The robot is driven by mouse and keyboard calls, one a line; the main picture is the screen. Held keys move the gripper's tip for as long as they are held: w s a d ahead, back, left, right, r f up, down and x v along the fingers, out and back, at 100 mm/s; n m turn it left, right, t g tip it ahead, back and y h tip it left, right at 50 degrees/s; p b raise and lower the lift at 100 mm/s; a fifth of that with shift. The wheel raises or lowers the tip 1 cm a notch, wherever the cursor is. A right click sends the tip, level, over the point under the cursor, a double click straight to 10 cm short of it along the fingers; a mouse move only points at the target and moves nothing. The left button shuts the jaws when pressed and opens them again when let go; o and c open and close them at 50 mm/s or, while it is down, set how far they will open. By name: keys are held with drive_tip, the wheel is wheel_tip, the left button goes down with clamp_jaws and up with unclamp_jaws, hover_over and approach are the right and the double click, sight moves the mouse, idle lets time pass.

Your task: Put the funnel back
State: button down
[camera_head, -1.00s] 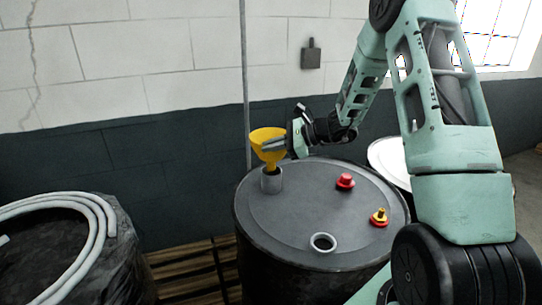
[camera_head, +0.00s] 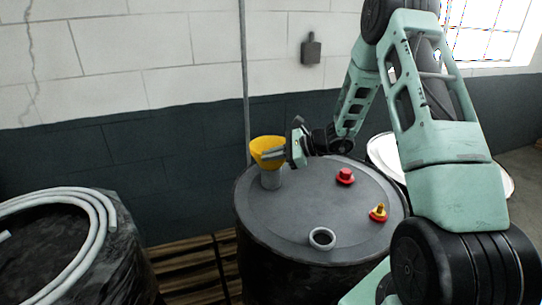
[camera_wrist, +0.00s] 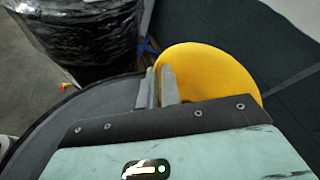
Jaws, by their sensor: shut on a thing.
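My gripper (camera_head: 271,155) comes from the right and is shut on the funnel's side, just below the rim. In the wrist view the funnel (camera_wrist: 210,78) shows as a wide yellow disc beside the grey fingers (camera_wrist: 158,88).
The drum top also bears a red cap (camera_head: 345,176), a red and yellow fitting (camera_head: 379,213) and an open ring-shaped hole (camera_head: 322,239). A vertical pipe (camera_head: 244,80) rises behind. A pale hose (camera_head: 104,215) lies on a wrapped drum at left.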

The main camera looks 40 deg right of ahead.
drive_tip(key=shift+f, duration=0.2)
drive_tip(key=c, duration=1.6)
unclamp_jaws()
drive_tip(key=shift+r, duration=0.1)
